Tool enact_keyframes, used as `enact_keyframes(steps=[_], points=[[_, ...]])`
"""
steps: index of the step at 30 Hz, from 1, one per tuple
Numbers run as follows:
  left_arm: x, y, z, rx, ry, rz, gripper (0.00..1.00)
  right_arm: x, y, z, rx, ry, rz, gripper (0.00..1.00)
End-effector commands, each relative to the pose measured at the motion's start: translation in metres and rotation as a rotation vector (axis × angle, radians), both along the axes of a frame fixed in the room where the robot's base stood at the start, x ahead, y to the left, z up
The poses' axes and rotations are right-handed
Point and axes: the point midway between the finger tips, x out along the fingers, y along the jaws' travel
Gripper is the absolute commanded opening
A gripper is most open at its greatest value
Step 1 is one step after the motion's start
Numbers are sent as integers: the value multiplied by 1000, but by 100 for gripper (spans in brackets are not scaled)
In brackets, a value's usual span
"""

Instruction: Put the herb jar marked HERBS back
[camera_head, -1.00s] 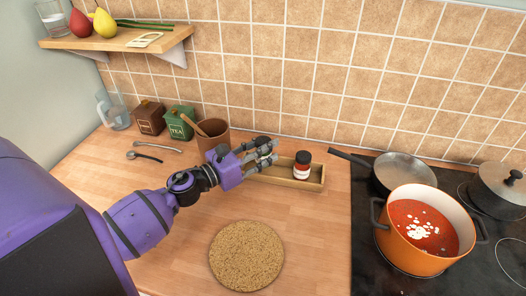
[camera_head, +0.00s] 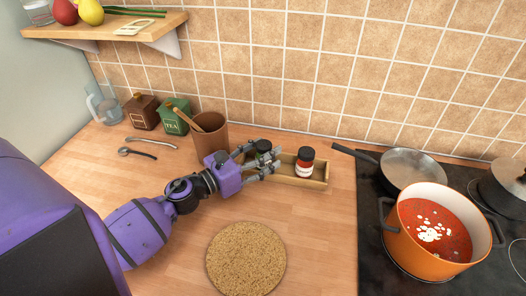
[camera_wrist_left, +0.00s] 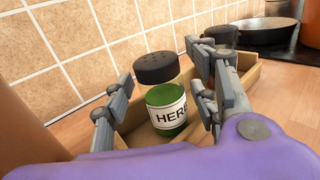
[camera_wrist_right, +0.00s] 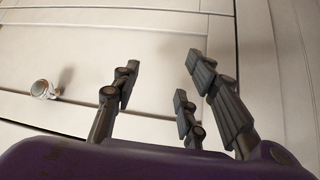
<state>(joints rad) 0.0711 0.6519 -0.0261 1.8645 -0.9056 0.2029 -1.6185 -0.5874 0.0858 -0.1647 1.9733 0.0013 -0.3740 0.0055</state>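The herb jar marked HERBS (camera_wrist_left: 166,108) has a dark perforated lid and green contents. In the left wrist view it stands upright between the fingers of my left gripper (camera_wrist_left: 160,100), at the wooden tray (camera_wrist_left: 247,83); its base is partly hidden. The fingers are spread, with a gap on the jar's left side and the right fingers close to the glass. In the head view my left gripper (camera_head: 262,160) is at the tray's left end, partly covering the jar (camera_head: 263,147). My right gripper (camera_wrist_right: 160,100) is open and empty, facing pale cabinet fronts.
A dark-lidded jar with red contents (camera_head: 305,162) stands in the tray's right part. A brown pot (camera_head: 211,135) is just left. A cork mat (camera_head: 246,258) lies in front. The hob with an orange pot (camera_head: 440,250) and a pan (camera_head: 410,168) is right.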

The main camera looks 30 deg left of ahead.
Motion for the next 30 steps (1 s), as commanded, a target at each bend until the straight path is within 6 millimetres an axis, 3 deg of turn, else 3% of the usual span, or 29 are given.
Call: enact_keyframes(steps=[7, 12, 19, 30], points=[[0, 0, 2, -1, -2, 0, 53, 3, 3, 3, 4, -7, 3, 40], [-26, 11, -5, 1, 7, 1, 53, -6, 4, -11, 3, 15, 4, 40], [-61, 22, 2, -1, 6, 1, 53, -11, -3, -22, -5, 21, -7, 40], [-73, 27, 7, 0, -1, 0, 53, 1, -1, -15, -4, -3, -5, 40]])
